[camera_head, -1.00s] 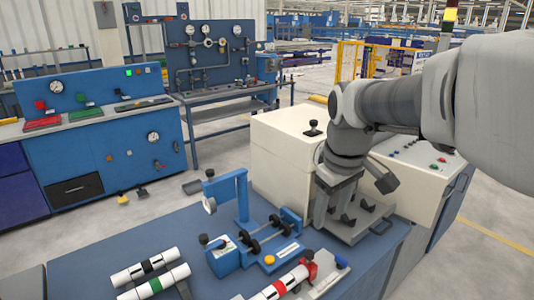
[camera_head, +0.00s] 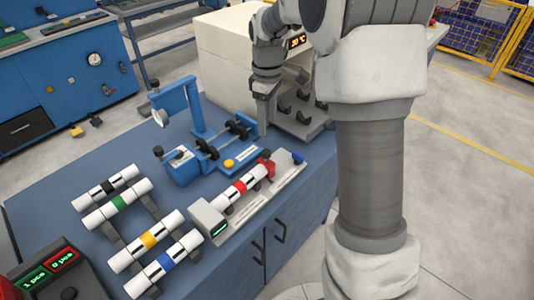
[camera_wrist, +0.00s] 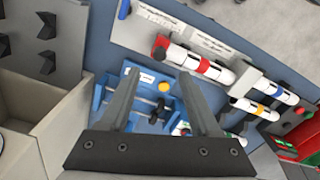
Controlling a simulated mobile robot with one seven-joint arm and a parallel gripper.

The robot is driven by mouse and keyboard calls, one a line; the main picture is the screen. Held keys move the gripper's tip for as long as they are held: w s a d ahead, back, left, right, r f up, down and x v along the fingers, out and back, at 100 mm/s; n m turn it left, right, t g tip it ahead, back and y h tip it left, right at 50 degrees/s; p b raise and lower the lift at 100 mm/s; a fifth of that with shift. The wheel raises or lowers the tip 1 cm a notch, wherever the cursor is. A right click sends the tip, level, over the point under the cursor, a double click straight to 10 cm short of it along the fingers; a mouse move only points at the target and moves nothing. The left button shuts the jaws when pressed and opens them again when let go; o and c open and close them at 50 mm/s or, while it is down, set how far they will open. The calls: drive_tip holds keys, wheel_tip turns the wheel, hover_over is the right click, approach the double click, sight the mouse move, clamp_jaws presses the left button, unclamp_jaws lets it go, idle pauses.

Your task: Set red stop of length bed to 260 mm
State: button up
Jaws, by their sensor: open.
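The length bed (camera_head: 283,188) is a pale rail near the table's front right edge, with a green display at its left end and a blue piece at its right end. Its red stop (camera_head: 267,166) has a dark knob and stands at the right end of a white pipe with a red band (camera_head: 240,187) lying on the bed. The stop shows in the wrist view (camera_wrist: 160,44), above my fingers. My gripper (camera_head: 264,118) is open and empty, behind the stop and apart from it. The wrist view shows both fingers (camera_wrist: 158,76) over the blue fixture. The scale reading is illegible.
A blue fixture (camera_head: 184,168) with black rollers stands left of my gripper. A white oven-like box (camera_head: 225,55) and a grey tray with black holders (camera_head: 308,125) are behind and right. Several banded pipes (camera_head: 143,240) lie on racks at left. A counter display (camera_head: 48,272) is front left.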

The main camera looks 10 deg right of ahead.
sight(267, 152)
wheel_tip(267, 152, down, 13)
drive_tip(key=shift+r+b, duration=0.2)
drive_tip(key=shift+b, duration=0.4)
clamp_jaws()
idle(1.1)
